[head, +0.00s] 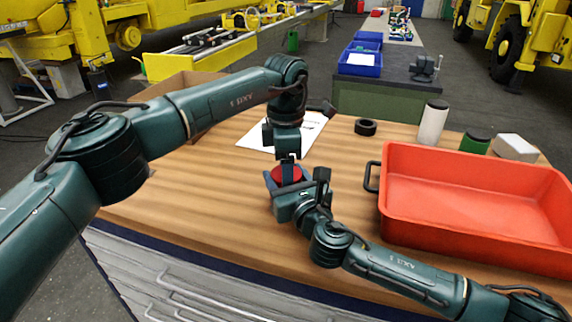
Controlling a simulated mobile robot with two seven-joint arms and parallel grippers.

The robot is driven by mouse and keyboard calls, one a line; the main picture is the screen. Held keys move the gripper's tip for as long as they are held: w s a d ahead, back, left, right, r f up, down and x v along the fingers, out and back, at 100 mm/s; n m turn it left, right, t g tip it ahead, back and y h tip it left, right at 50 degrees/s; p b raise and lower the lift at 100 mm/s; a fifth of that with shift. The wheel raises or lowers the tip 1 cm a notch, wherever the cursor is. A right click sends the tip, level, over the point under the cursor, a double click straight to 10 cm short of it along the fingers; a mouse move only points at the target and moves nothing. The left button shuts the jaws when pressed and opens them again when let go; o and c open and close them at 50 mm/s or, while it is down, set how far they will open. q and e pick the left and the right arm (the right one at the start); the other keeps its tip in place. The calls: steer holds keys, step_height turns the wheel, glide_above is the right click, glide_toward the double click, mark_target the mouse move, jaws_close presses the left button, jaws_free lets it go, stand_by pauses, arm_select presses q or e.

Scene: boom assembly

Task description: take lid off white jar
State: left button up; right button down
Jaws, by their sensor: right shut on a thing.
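A tall white jar-like cylinder (431,125) with a dark top stands upright at the back of the wooden table, away from both grippers. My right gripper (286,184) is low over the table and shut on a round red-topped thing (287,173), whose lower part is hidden. My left gripper (288,163) points down right above the red top, at or very near it. Whether its fingers are open or shut is too small to tell. I cannot tell if the red top is a lid or what body is under it.
A large orange-red tray (478,168) fills the right of the table. A black ring (365,127), a green cylinder (474,144) and a white box (514,147) stand along the back. White paper (252,137) and a cardboard box (200,92) lie behind my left arm. The left front is clear.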

arm_select(q)
steer(key=c, duration=0.7)
steer(key=shift+o, duration=0.2)
steer(key=n, duration=0.4)
arm_select(e)
steer(key=shift+d, duration=0.1)
steer(key=shift+w, duration=0.1)
arm_select(q)
steer(key=shift+a, duration=0.1)
steer(key=shift+c, duration=0.2)
arm_select(e)
steer(key=shift+w+d, duration=0.1)
steer(key=shift+d, duration=0.15)
arm_select(q)
steer(key=o, duration=1.1)
arm_select(e)
steer(key=shift+a, duration=0.2)
steer(key=shift+s, duration=0.2)
steer(key=shift+a, duration=0.1)
